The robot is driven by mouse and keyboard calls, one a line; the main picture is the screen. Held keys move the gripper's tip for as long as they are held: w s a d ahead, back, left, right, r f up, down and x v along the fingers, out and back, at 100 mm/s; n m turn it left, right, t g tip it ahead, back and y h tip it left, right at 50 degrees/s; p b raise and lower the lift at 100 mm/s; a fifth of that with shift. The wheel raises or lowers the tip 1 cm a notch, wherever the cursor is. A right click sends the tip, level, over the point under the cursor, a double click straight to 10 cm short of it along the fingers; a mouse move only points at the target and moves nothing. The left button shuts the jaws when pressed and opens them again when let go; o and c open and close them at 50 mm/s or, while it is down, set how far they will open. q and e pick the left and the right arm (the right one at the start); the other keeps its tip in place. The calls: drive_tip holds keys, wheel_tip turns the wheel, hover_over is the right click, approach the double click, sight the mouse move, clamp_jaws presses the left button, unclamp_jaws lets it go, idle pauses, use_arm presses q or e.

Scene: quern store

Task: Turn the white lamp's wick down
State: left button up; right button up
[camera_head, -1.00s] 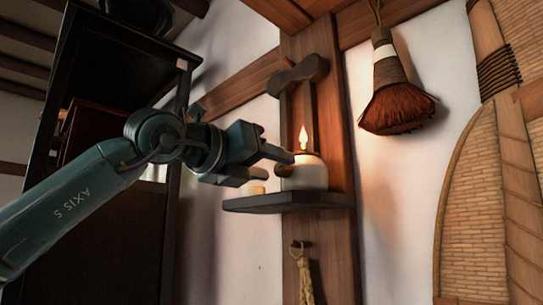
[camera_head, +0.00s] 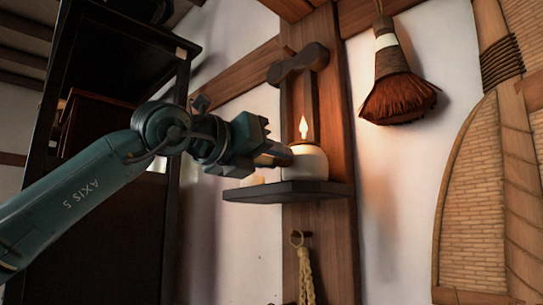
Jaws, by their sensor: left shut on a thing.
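The white lamp (camera_head: 309,164) is a round pale vessel standing upright on a small dark wall shelf (camera_head: 290,194). A lit flame (camera_head: 303,127) rises above it. My left gripper (camera_head: 284,158) comes in from the left and is shut at the lamp's left side. A small dark knob stood out there a second ago; the fingers now cover it and are closed on it. My right gripper is not in view.
A small pale thing (camera_head: 257,180) sits on the shelf left of the lamp. A dark cabinet (camera_head: 112,75) stands at left. A brush (camera_head: 397,92) hangs at right, a braided cord (camera_head: 306,275) below the shelf. A large woven panel (camera_head: 476,190) fills the right.

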use_arm(q)
drive_tip(key=shift+m, duration=0.4)
drive_tip(key=shift+m+h+p, duration=0.5)
drive_tip(key=shift+m+p, duration=1.55)
drive_tip(key=shift+m, duration=9.35)
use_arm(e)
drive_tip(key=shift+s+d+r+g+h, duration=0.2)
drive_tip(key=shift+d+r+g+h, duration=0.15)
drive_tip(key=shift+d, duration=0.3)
use_arm(q)
drive_tip(key=shift+f, duration=0.1)
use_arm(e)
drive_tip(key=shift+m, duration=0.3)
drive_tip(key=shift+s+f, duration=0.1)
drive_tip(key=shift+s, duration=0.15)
use_arm(q)
drive_tip(key=o, duration=1)
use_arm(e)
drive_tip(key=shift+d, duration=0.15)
